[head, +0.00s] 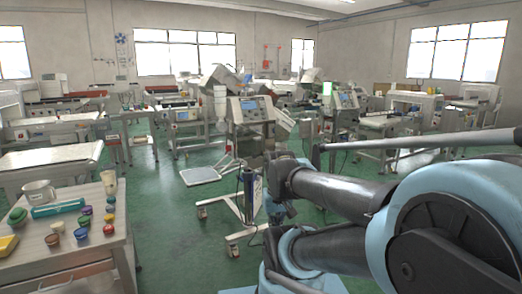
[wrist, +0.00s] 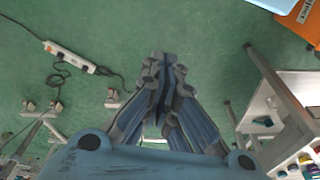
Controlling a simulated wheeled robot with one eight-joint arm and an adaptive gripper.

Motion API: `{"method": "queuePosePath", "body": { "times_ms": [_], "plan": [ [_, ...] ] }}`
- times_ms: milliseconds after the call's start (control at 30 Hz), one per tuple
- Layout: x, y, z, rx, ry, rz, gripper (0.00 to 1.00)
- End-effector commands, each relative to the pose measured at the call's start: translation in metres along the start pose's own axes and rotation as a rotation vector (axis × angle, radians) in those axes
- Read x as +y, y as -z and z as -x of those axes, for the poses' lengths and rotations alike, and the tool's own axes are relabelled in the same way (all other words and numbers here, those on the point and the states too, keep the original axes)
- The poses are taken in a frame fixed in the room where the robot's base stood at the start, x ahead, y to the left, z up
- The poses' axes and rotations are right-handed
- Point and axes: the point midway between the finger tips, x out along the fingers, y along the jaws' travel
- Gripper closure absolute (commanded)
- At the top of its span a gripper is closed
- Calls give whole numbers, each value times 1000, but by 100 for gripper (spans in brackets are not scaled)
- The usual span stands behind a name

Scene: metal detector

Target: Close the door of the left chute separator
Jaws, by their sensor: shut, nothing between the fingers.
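The left chute separator (head: 250,109) stands near the middle of the head view, a grey machine with a control panel, a white pipe at its left and a stand on castors. Its door is too small to tell apart, so I cannot see how far it is open. A similar machine (head: 345,101) stands further right. My gripper (wrist: 165,62) shows in the wrist view, pointing over the green floor, with its fingers together and nothing between them. It is not clearly visible in the head view, where my arm fills the lower right. No separator part is recognizable near the fingers.
A work table (head: 75,258) with coloured cups, a jug and a teal case stands at the left. In the wrist view a power strip (wrist: 70,57) with cables lies on the floor, and an orange object (wrist: 298,22) is at the top right. Open green floor lies between.

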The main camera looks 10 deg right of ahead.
Motion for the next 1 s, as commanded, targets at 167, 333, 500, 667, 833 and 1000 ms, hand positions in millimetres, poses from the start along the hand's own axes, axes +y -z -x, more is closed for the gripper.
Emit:
{"method": "queuePosePath", "body": {
  "times_ms": [167,333,500,667,833,1000],
  "plan": [
    [0,0,0,0,0,0,100],
    [0,-5,5,8,-2,5,100],
    [6,8,19,1,-29,91,100],
    [15,41,44,-28,-90,281,100],
    [21,87,70,-70,-164,517,100],
    [22,136,91,-122,-235,746,100]
  ]
}}
